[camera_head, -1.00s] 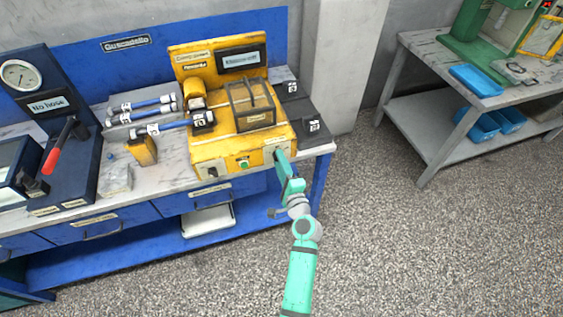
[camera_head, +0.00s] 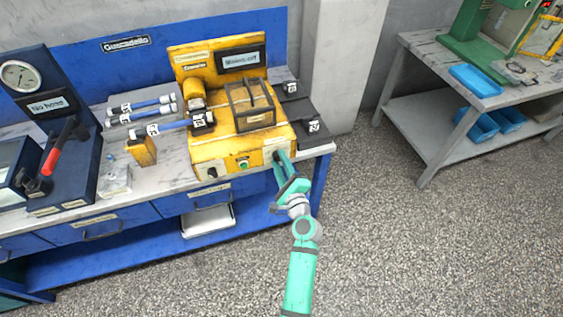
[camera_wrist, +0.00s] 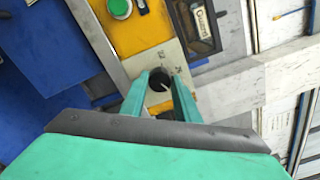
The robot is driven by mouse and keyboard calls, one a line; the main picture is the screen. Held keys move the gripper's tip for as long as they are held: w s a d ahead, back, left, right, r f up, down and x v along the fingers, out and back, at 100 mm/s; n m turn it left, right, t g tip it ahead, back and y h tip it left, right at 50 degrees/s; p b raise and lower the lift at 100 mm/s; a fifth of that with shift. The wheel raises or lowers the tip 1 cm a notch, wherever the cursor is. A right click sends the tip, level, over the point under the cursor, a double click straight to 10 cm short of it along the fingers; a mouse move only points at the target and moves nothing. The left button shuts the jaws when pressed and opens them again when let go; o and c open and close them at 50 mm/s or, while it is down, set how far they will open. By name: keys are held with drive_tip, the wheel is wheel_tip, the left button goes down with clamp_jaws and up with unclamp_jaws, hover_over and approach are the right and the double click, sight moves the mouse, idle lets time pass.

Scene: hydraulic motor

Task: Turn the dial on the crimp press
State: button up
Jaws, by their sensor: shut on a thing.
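The yellow crimp press (camera_head: 215,152) stands on the blue workbench, with a clear-sided guard box on top and a sign panel behind. Its front face has a black knob at the left, a green button (camera_head: 243,164) in the middle and a light plate at the right. In the wrist view the black dial (camera_wrist: 158,80) sits on that plate, between the fingertips of my gripper (camera_wrist: 160,82). The green button also shows in the wrist view (camera_wrist: 120,8). My gripper (camera_head: 279,157) is shut on the dial at the press's right front corner. In the head view the fingers hide the dial.
Blue hoses (camera_head: 140,107) and a small yellow block (camera_head: 142,151) lie left of the press. Black boxes (camera_head: 308,125) stand close on its right. A grey table (camera_head: 440,120) with blue bins stands further right. Open floor lies between.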

drive_tip(key=shift+d, duration=0.15)
drive_tip(key=o, duration=1)
drive_tip(key=shift+s, duration=0.1)
drive_tip(key=shift+o, duration=0.2)
drive_tip(key=v, duration=1)
drive_tip(key=shift+s, duration=0.35)
drive_tip(key=shift+s, duration=0.1)
